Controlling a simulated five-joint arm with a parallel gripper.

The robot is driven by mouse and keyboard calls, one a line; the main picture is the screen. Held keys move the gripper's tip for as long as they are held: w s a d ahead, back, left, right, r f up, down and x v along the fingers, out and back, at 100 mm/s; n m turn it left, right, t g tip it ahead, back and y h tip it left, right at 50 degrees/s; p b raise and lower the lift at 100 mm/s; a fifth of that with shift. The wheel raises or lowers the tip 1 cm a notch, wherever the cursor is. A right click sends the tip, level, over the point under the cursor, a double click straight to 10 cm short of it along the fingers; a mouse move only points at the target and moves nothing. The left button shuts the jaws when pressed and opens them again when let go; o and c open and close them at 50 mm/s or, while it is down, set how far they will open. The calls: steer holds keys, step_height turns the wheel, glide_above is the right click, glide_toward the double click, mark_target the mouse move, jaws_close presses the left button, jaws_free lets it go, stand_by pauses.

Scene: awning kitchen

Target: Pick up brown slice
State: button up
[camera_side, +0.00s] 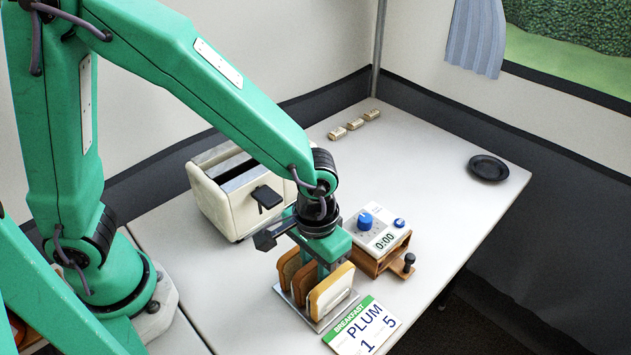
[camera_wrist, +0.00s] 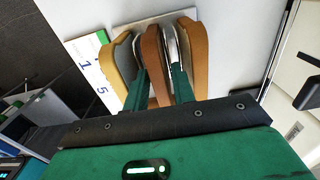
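Several bread slices stand upright in a metal rack (camera_side: 315,325). The brown slice (camera_wrist: 154,62) is the middle one in the wrist view, darker than its neighbours. A pale slice with a tan crust (camera_side: 331,291) stands at the front of the rack, and a tan-brown slice (camera_wrist: 194,60) is on the other side in the wrist view. My gripper (camera_wrist: 160,75) is pointed down into the rack, its two green fingers on either side of the brown slice. A gap shows beside the right finger, so it looks open around the slice. The lower finger ends are partly hidden.
A cream toaster (camera_side: 225,190) stands behind the rack. A timer box with blue knobs (camera_side: 380,235) is close at its right. A dark plate (camera_side: 488,168) and small blocks (camera_side: 355,124) are farther off.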

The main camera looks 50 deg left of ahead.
steer(key=c, duration=0.5)
steer(key=shift+c, duration=0.2)
steer(key=shift+r, duration=5.05)
steer(key=w+a+r, duration=0.1)
steer(key=a+r, duration=0.3)
steer(key=a, duration=0.8)
steer(key=w+a+r, duration=0.1)
steer(key=a+r, duration=0.3)
steer(key=a, duration=0.8)
steer(key=shift+w+r, duration=0.25)
steer(key=shift+r, duration=0.15)
